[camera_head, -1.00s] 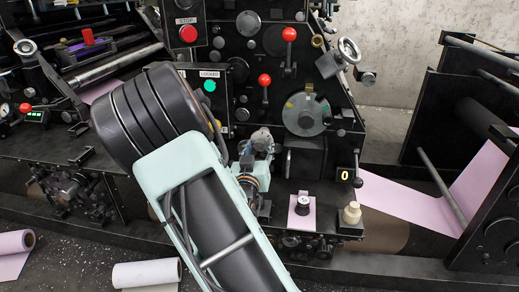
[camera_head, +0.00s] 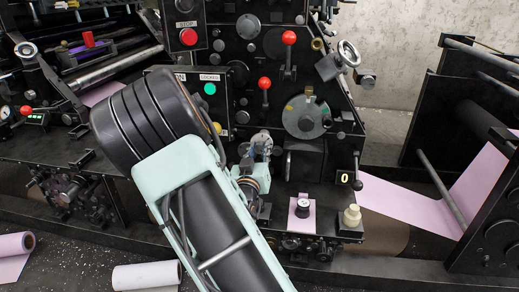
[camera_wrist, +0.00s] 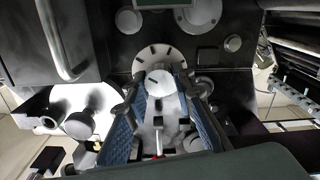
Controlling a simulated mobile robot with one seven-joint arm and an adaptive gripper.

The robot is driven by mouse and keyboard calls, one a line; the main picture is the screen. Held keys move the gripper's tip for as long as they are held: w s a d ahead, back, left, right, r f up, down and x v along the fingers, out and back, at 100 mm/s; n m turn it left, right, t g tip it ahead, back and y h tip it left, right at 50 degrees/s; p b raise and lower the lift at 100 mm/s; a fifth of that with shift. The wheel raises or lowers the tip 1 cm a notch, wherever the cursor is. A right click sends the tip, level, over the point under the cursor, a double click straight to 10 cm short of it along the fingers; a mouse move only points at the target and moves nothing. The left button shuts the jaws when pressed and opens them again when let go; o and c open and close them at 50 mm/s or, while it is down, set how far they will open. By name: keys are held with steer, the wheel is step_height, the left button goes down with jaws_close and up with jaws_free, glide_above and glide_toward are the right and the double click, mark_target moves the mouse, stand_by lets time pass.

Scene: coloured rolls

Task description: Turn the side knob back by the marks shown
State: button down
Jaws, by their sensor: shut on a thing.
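The side knob (camera_wrist: 160,80) shows in the wrist view as a pale round piece between the blue-padded jaws. A round dial plate (camera_wrist: 148,58) with dark marks lies behind it on the black machine. My gripper (camera_wrist: 162,98) is shut on the knob, one pad on each side. In the head view, my gripper (camera_head: 262,143) is at the machine front, left of a large grey disc (camera_head: 306,116). My arm and wrist hide much of the knob there. The mark that the knob points to cannot be read.
Two red-ball levers (camera_head: 265,84) and (camera_head: 289,38) stand above. A red stop button (camera_head: 188,37), a green light (camera_head: 210,88) and a "0" sign (camera_head: 344,178) are on the machine. A pink web (camera_head: 410,200) runs right. In the wrist view, a metal handle (camera_wrist: 62,40) stands left.

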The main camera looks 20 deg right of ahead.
steer(key=n+p, duration=0.2)
steer(key=n, duration=0.1)
steer(key=shift+n, duration=0.4)
steer(key=n+p, duration=0.2)
steer(key=n, duration=0.1)
steer(key=shift+n, duration=0.3)
steer(key=n+p, duration=0.2)
steer(key=n, duration=0.2)
steer(key=shift+f+n+p, duration=0.1)
steer(key=shift+n+p, duration=0.8)
steer(key=shift+n, duration=1.2)
steer(key=c, duration=1.6)
jaws_free()
steer(key=shift+a, duration=0.1)
